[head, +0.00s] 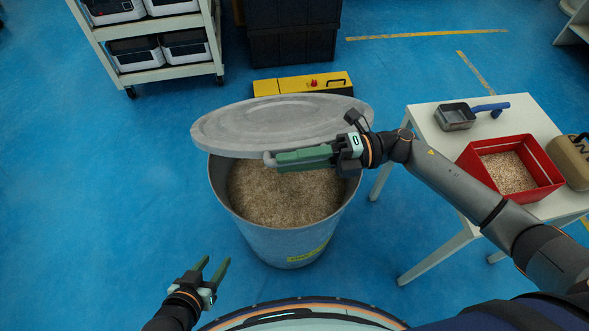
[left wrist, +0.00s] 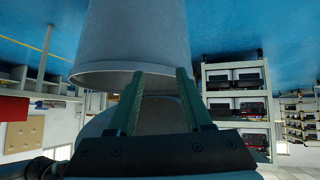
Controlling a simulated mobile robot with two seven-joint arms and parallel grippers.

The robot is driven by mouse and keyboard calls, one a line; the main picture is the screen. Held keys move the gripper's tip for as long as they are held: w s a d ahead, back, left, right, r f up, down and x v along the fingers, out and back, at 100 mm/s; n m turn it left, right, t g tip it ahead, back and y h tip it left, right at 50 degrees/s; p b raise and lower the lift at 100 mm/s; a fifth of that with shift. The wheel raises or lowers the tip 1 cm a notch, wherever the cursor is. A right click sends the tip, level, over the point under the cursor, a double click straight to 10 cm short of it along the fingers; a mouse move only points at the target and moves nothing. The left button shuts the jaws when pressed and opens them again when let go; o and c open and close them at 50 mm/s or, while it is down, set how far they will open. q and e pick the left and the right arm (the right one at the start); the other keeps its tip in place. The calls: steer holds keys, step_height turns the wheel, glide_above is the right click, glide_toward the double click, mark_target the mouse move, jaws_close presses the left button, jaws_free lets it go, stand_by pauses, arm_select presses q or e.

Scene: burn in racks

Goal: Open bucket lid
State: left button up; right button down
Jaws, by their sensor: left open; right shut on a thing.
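The grey metal bucket (head: 300,238) stands on the blue floor, filled with light brown grain-like material (head: 283,193). Its round grey lid (head: 275,118) is raised and tilted above the back of the opening, so the front contents show. My right gripper (head: 270,159) is shut at the lid's front edge, on a grey handle-like part. The fingers hide most of that part. My left gripper (head: 214,264) is open and empty, low and left in front of the bucket. In the left wrist view, the bucket (left wrist: 135,40) and lid (left wrist: 158,115) show beyond the open fingers (left wrist: 158,82).
A white table (head: 432,128) at right holds a red tray (head: 540,163) of pellets, a blue-handled scoop (head: 457,116) and a tan container (head: 573,160). A yellow case (head: 303,84) lies behind the bucket. A white rack (head: 172,77) stands back left. Left floor is clear.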

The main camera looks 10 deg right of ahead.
steer(key=shift+m, duration=0.6)
steer(key=w+r, duration=0.1)
steer(key=w+r+p, duration=0.1)
steer(key=r, duration=0.1)
steer(key=w+r+p, duration=0.1)
steer(key=shift+r, duration=0.25)
